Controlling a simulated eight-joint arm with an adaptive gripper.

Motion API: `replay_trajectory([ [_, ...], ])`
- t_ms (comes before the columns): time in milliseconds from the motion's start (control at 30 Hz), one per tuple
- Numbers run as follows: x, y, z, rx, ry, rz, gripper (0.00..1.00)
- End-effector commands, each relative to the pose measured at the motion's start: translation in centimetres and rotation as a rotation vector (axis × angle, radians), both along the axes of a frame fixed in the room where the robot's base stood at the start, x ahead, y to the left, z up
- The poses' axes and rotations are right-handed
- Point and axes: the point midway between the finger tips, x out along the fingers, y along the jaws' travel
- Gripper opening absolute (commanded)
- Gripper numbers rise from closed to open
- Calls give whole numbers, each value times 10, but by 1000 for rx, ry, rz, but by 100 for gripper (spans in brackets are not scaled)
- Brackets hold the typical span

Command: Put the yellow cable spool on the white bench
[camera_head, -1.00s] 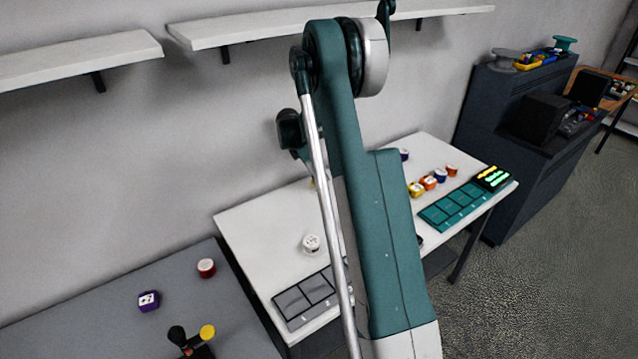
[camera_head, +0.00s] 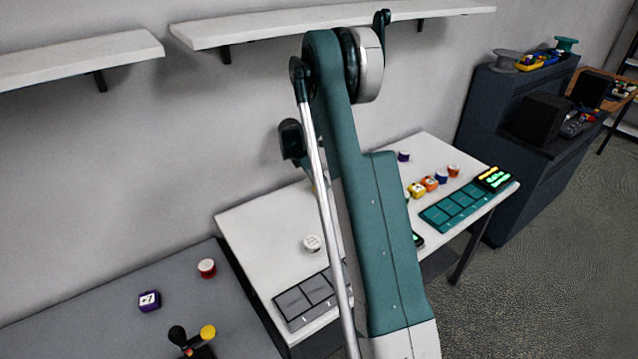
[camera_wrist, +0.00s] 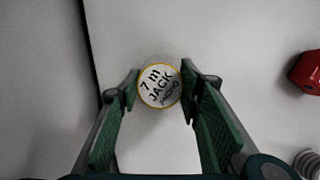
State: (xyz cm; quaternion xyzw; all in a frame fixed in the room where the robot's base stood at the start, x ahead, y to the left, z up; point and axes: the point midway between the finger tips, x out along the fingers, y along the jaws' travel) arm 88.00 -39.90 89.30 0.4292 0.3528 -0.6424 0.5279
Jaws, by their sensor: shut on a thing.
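The yellow cable spool (camera_wrist: 159,86) shows in the wrist view as a thin yellow rim around a white label reading "7 m JACK". My gripper (camera_wrist: 160,80) is shut on it, one green finger on each side. The white bench (camera_wrist: 230,40) is the pale surface beneath, with a dark edge to the left. I cannot tell whether the spool touches the surface. In the head view the white bench (camera_head: 265,245) stands against the wall, and my arm hides most of its middle and my fingers.
In the wrist view a red object (camera_wrist: 306,73) lies at right and a ribbed pale one (camera_wrist: 307,163) lower right. In the head view the bench holds a white spool (camera_head: 312,244), a grey tray (camera_head: 303,300), a teal tray (camera_head: 455,207) and several coloured spools. Shelves (camera_head: 240,28) hang above.

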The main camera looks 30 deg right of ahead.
Motion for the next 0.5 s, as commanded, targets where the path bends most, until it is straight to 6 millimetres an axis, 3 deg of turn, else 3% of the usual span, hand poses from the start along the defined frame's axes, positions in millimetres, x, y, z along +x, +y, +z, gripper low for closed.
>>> replay_trajectory([
  [200,0,0,-4,0,0,0,22],
  [233,0,0,-3,0,0,0,38],
  [300,0,0,-3,0,0,0,47],
  [500,0,0,-3,0,0,0,50],
])
